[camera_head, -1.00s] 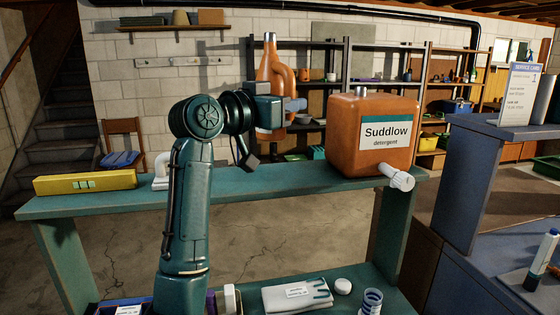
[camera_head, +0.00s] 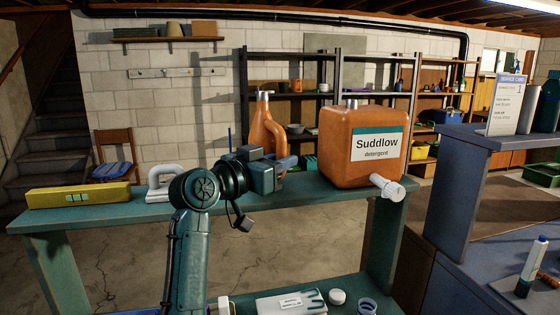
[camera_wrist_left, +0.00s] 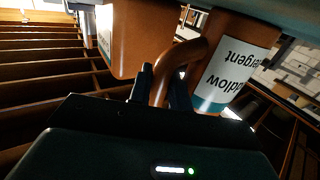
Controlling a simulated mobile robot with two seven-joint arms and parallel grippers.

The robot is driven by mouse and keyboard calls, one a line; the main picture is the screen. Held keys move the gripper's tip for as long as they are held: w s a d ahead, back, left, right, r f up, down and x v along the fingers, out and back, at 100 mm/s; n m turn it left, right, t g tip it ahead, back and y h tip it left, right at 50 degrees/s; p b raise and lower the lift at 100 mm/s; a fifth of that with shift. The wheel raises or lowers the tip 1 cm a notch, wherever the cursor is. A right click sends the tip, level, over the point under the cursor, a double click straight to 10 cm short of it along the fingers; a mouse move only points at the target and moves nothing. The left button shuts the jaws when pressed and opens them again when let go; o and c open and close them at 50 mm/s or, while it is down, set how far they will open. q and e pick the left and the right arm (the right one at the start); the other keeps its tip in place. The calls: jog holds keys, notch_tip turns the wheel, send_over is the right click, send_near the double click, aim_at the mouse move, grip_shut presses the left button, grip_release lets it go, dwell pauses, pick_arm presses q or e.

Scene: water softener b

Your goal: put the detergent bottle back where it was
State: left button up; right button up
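The detergent bottle (camera_head: 262,132) is orange with a grey cap and a loop handle. It is upright at the green bench's back edge, left of the big jug. In the left wrist view, the bottle (camera_wrist_left: 222,35) shows upside down with its label, and its handle passes between my fingers. My left gripper (camera_head: 284,166) is shut on that handle. The gripper and wrist hide the bottle's lower part, so I cannot tell if its base touches the bench. My right gripper is in neither view.
A big orange Suddlow jug (camera_head: 345,150) with a white spigot (camera_head: 387,187) stands right of the bottle on the green bench (camera_head: 120,208). Gloves (camera_head: 290,304) lie on the lower shelf.

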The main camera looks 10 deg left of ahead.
pick_arm(q)
jog(key=o, duration=0.5)
jog(key=shift+c, duration=0.2)
jog(key=shift+s+a+r, duration=0.1)
jog(key=b+v, duration=0.2)
jog(key=v, duration=0.9)
jog(key=shift+s+a, duration=0.2)
jog(key=shift+s, duration=0.15)
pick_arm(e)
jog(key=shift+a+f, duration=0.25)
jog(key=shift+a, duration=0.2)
